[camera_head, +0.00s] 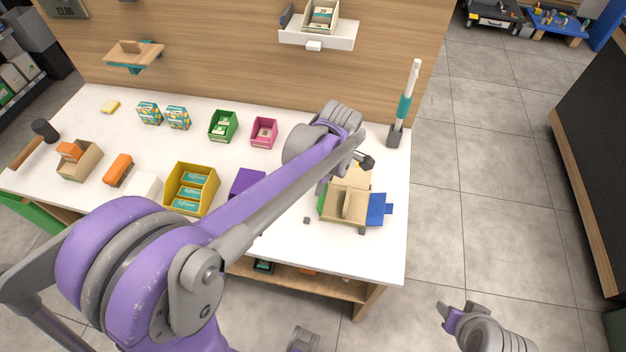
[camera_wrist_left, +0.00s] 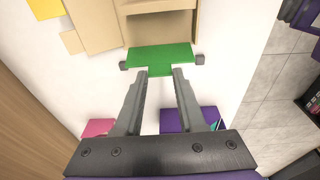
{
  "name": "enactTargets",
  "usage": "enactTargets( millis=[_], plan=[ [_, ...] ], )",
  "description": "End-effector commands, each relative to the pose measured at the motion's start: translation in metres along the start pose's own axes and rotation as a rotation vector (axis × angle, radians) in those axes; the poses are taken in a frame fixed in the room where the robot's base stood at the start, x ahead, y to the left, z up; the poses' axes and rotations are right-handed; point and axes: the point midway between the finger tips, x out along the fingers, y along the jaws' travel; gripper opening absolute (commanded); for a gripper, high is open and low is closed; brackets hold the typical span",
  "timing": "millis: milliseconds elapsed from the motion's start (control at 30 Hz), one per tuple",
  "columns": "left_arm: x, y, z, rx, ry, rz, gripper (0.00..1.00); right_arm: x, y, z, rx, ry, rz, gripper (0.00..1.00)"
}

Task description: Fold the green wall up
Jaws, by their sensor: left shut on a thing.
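The tan box (camera_head: 344,205) stands near the right end of the white counter. Its green wall (camera_head: 321,203) is on the left side, mostly hidden by my arm in the head view. In the left wrist view the green wall (camera_wrist_left: 160,55) runs along the box's near edge, with a small tab pointing toward me. My left gripper (camera_wrist_left: 160,74) is shut on that tab, one finger on each side. The wall's exact tilt is hard to tell. A blue wall (camera_head: 378,209) lies folded outward on the right side. My right gripper (camera_head: 458,312) is low at right, away from the counter; its jaws are unclear.
A purple box (camera_head: 247,182) and a yellow box (camera_head: 190,188) with teal packets stand left of the tan box. Pink (camera_head: 264,132) and green (camera_head: 223,126) trays stand behind. A tall teal-and-white tool (camera_head: 404,105) stands at the back right. The counter's right edge is close.

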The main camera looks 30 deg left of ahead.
Motion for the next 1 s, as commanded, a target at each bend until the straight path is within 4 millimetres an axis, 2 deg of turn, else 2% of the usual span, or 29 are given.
enactTargets(
  millis=[100,400,967,1000],
  plan=[
    [0.000,0.000,0.009,0.005,0.076,0.000,0.00,0.003,0.000,0.002,0.000,-0.002,0.000,0.50],
    [-0.002,0.000,0.018,0.002,0.196,-0.001,0.00,0.006,0.000,0.005,0.000,-0.004,0.000,0.50],
    [-0.002,0.000,0.020,0.000,0.226,-0.002,0.00,0.007,0.000,0.006,0.000,-0.004,0.000,0.50],
    [-0.002,0.000,0.020,0.000,0.226,-0.002,0.42,0.007,0.000,0.006,0.000,-0.004,0.000,0.50]
  ],
)
